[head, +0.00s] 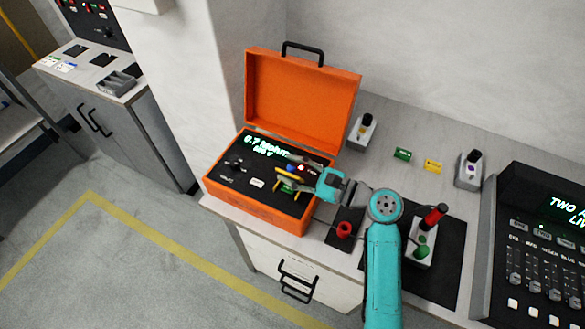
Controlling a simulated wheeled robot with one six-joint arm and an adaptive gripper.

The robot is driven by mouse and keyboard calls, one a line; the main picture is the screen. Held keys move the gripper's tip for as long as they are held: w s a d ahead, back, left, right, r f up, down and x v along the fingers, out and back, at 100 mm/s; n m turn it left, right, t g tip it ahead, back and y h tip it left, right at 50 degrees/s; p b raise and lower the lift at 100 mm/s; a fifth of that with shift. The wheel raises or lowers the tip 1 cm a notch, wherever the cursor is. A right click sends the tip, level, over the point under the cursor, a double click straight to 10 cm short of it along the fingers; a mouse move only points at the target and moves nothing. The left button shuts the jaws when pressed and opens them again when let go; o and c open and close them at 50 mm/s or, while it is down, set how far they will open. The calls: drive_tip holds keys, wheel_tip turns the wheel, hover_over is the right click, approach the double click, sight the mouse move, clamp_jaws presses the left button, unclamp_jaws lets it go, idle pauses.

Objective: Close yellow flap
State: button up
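The orange case (257,200) stands on the bench with its lid (301,100) raised. Its dark panel carries a lit display (266,146), knobs and small buttons. A small yellow piece (290,176) shows over the right part of the panel; I take it for the yellow flap, but its angle is unclear. My gripper (296,178) reaches in from the right, low over the panel, right at the yellow piece. I cannot tell whether they touch. The fingers are small and overlap the yellow piece and panel, so their opening is unclear.
A red knob (344,230) and a holder with red and green handles (423,244) are near my arm. Grey holders (363,130) (469,170) and green and yellow tags (403,154) (433,165) lie behind. A dark console (540,250) stands at right.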

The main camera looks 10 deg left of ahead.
clamp_jaws()
drive_tip(key=shift+s+n, duration=0.15)
drive_tip(key=shift+n, duration=0.25)
drive_tip(key=n, duration=0.1)
drive_tip(key=s+n, duration=0.1)
drive_tip(key=n, duration=0.1)
drive_tip(key=shift+s+a+f, duration=0.2)
drive_tip(key=shift+a+f, duration=0.1)
drive_tip(key=shift+s+a+f+n, duration=0.1)
drive_tip(key=shift+s+f+n, duration=0.2)
drive_tip(key=shift+n, duration=0.7)
drive_tip(key=shift+s+a+f+n, duration=0.1)
drive_tip(key=shift+s+f+n, duration=0.15)
drive_tip(key=shift+n, duration=0.75)
